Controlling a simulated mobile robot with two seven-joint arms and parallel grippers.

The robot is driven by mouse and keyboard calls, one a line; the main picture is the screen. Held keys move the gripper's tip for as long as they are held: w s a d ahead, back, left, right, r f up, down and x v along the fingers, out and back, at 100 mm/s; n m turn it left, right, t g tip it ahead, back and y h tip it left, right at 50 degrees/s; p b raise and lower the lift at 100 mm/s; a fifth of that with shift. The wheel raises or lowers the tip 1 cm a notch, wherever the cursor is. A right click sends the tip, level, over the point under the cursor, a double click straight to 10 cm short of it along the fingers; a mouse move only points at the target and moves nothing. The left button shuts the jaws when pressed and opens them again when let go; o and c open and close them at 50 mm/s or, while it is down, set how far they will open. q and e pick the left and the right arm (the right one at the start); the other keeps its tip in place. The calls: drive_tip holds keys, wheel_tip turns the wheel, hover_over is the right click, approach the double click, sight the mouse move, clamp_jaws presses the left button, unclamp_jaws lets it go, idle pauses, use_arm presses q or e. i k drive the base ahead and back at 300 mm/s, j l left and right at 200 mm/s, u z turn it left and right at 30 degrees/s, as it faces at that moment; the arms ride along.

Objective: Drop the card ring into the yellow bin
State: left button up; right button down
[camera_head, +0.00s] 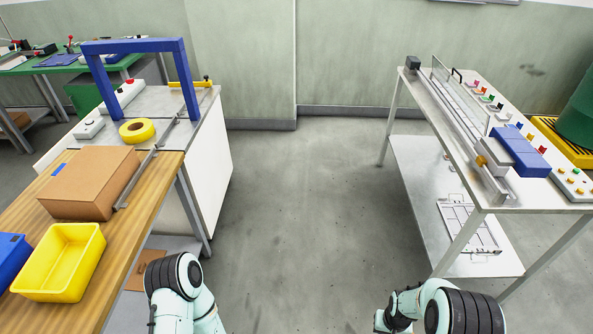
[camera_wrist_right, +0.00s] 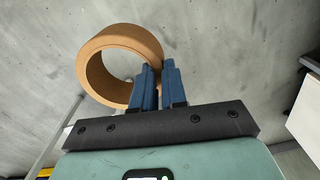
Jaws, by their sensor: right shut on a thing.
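The card ring (camera_wrist_right: 122,36), a brown cardboard hoop, shows in the right wrist view. My right gripper (camera_wrist_right: 158,68) is shut on the ring's wall with its blue fingers, and the ring sticks out to the left of them. The grey floor shows behind it. The yellow bin (camera_head: 60,262) is an open, empty-looking tray on the wooden table at the lower left of the head view. The ring and both grippers are out of the head view, where only parts of my arms show at the bottom edge.
A blue bin (camera_head: 10,258) stands left of the yellow one, and a cardboard box (camera_head: 88,182) stands behind it. Farther back are a yellow tape roll (camera_head: 137,131) and a blue gantry (camera_head: 135,47). A workbench (camera_head: 470,170) stands right. The floor between is clear.

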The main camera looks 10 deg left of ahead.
sight(68, 273)
drive_tip(key=i+u, duration=0.35)
drive_tip(key=i, duration=1)
drive_tip(key=i+z, duration=0.45)
drive_tip(key=i+j+z, duration=0.1)
drive_tip(key=i+z, duration=0.15)
drive_tip(key=z, duration=6.25)
